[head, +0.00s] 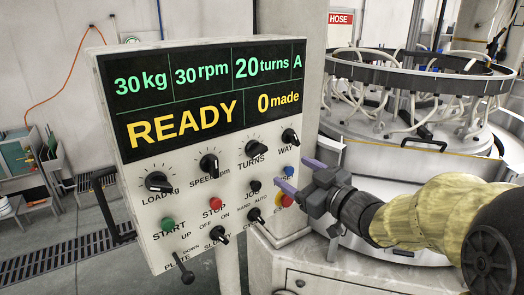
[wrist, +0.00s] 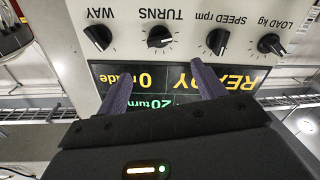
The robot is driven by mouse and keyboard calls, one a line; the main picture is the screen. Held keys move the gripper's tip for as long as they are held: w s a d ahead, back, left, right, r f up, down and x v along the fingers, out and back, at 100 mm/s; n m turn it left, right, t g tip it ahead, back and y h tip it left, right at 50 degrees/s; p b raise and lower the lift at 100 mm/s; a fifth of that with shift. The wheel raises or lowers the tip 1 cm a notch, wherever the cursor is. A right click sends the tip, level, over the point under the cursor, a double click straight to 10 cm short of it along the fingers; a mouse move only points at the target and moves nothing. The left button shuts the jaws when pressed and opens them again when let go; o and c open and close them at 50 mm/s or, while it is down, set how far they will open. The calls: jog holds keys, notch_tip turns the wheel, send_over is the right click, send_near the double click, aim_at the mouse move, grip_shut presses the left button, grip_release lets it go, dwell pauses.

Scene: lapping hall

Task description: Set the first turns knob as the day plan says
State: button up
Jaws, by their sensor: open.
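The TURNS knob (head: 255,147) is a black pointer knob in the upper row of the panel, between SPEED and WAY. In the wrist view, which is upside down, the TURNS knob (wrist: 160,38) is beyond my fingertips, roughly centred between them. The display (head: 210,90) reads 30 kg, 30 rpm, 20 turns, A, READY and 0 made. My gripper (head: 292,172) is open, with two purple fingers and nothing between them. It is apart from the knob, to its lower right in the head view; it also shows in the wrist view (wrist: 160,74). No day plan is visible.
The LOAD knob (head: 158,182), SPEED knob (head: 209,163) and WAY knob (head: 290,136) flank the TURNS knob. Below are the green START button (head: 168,223), red STOP button (head: 215,204) and small switches. A lapping machine (head: 410,75) with hoses stands right of the panel.

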aim_at(261, 152)
jog(key=p+x, duration=0.3)
jog(key=x, duration=1)
jog(key=c, duration=1)
